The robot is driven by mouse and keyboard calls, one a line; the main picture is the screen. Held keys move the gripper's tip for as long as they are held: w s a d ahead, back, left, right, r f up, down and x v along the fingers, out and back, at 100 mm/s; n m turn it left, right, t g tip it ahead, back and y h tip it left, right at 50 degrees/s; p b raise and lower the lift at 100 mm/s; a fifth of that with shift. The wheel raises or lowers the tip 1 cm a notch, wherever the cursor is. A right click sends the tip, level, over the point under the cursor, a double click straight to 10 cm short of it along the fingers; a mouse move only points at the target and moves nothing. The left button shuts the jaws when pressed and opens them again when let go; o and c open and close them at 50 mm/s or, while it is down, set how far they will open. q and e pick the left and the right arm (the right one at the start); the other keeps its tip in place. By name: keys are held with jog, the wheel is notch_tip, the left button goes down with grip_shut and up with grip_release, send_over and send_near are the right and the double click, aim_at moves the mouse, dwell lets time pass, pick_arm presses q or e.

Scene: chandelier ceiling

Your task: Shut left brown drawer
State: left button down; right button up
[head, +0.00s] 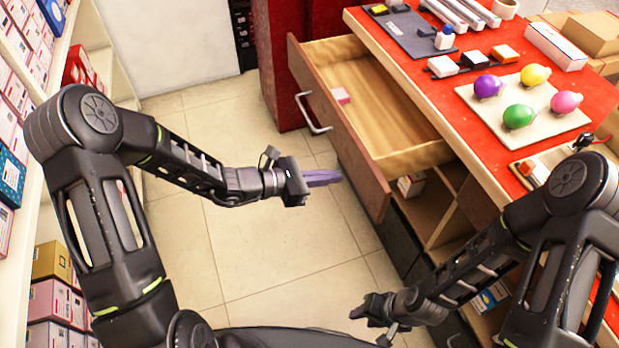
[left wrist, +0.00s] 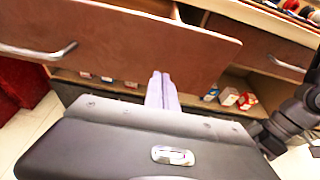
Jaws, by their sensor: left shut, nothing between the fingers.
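The brown drawer (head: 340,117) stands pulled out of the red-topped counter in the head view. A small pink-and-white item (head: 341,95) lies inside it. Its silver handle (head: 312,113) is on the front panel. My left gripper (head: 325,178) is shut and empty, in front of the drawer front and apart from it in the head view. In the left wrist view the drawer front (left wrist: 120,45) fills the upper part, its handle (left wrist: 38,53) at the left, and my shut purple fingers (left wrist: 161,88) point at its lower edge. My right gripper (head: 368,311) is low, near the counter's base; its fingers are unclear.
The red counter top (head: 440,90) holds a board with several coloured balls (head: 519,116), small blocks and a grey tray. Open shelves (head: 425,215) with small boxes lie under the drawer. Stocked shelves (head: 15,110) stand at the left. The tiled floor (head: 255,250) between is clear.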

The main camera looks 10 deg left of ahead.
aim_at(358, 171)
pick_arm(q)
jog(key=shift+w+d, duration=0.55)
jog(key=shift+d, duration=0.3)
jog(key=shift+w+d, duration=0.5)
jog(key=shift+d, duration=0.35)
pick_arm(e)
jog(key=shift+r, duration=0.1)
pick_arm(q)
jog(key=shift+w+d, duration=0.1)
jog(key=shift+d, duration=0.05)
